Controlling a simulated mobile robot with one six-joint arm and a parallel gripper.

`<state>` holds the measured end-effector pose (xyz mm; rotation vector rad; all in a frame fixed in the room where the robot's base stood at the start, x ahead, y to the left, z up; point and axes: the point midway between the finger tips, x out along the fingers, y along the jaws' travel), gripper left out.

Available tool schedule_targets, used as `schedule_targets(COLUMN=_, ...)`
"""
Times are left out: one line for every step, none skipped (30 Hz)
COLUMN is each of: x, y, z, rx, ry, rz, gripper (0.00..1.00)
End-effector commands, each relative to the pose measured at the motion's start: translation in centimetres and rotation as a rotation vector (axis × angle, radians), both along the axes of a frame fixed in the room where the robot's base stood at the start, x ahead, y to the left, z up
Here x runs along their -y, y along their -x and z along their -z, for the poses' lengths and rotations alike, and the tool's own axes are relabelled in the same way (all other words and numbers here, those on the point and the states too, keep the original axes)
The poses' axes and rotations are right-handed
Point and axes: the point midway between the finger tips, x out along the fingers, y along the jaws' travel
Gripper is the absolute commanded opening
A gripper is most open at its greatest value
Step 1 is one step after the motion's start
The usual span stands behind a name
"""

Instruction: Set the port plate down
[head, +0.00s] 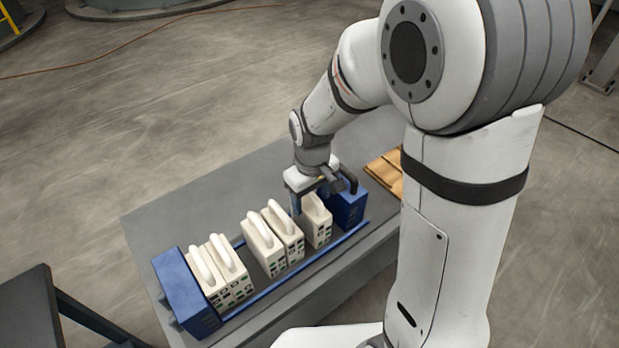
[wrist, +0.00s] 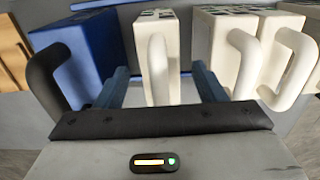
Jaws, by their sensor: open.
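A cream plate (head: 316,228) with a looped handle stands upright on the press rails, near the blue block with a dark handle (head: 350,207). In the wrist view this plate (wrist: 160,45) is between my two blue fingers, its handle rising toward the gripper. My gripper (head: 314,191) is open around it; in the wrist view (wrist: 160,92) gaps show between the handle and both fingers. Several more cream plates (head: 265,250) with handles stand to its left in the head view. I cannot tell from looks alone which one is named the port plate.
A plain blue block (head: 185,295) closes the left end, and a blue rail (head: 300,268) runs along the front. Gaps separate the plate groups. A wooden item (head: 384,168) lies right of the press. The grey table (head: 150,215) is bare behind it.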

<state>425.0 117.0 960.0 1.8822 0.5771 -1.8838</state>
Motion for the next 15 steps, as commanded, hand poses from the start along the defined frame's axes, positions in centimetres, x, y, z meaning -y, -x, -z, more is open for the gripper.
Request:
schedule_targets(x=-0.1, y=-0.2, z=-1.3, rx=0.008, ry=-0.003, rz=0.0, gripper=0.63)
schedule_targets(x=-0.1, y=-0.2, z=-2.0, rx=0.007, ry=-0.002, rz=0.0, gripper=0.63)
schedule_targets(x=0.0, y=-0.1, z=-2.9, rx=0.007, ry=-0.002, rz=0.0, gripper=0.63)
schedule_targets(x=0.0, y=-0.1, z=-3.5, rx=0.007, ry=-0.002, rz=0.0, gripper=0.63)
schedule_targets(x=-0.1, y=-0.1, z=-4.2, rx=0.007, ry=-0.002, rz=0.0, gripper=0.63)
schedule_targets(x=-0.1, y=-0.1, z=-5.0, rx=0.006, ry=-0.002, rz=0.0, gripper=0.63)
schedule_targets(x=0.0, y=-0.1, z=-5.5, rx=0.005, ry=-0.001, rz=0.0, gripper=0.63)
schedule_targets(x=0.0, y=-0.1, z=-6.0, rx=0.005, ry=-0.001, rz=0.0, gripper=0.63)
schedule_targets(x=-0.1, y=-0.1, z=-6.6, rx=0.005, ry=-0.002, rz=0.0, gripper=0.63)
schedule_targets(x=-0.1, y=-0.1, z=-7.0, rx=0.004, ry=-0.001, rz=0.0, gripper=0.63)
schedule_targets(x=0.0, y=-0.1, z=-7.4, rx=0.003, ry=-0.001, rz=0.0, gripper=0.63)
schedule_targets(x=0.0, y=-0.1, z=-7.8, rx=0.003, ry=-0.001, rz=0.0, gripper=0.63)
schedule_targets(x=0.0, y=-0.1, z=-8.0, rx=0.002, ry=0.0, rz=-0.001, gripper=0.63)
schedule_targets(x=0.0, y=-0.1, z=-8.2, rx=0.002, ry=0.0, rz=-0.001, gripper=0.63)
schedule_targets(x=0.0, y=-0.1, z=-8.4, rx=0.002, ry=0.0, rz=-0.001, gripper=0.63)
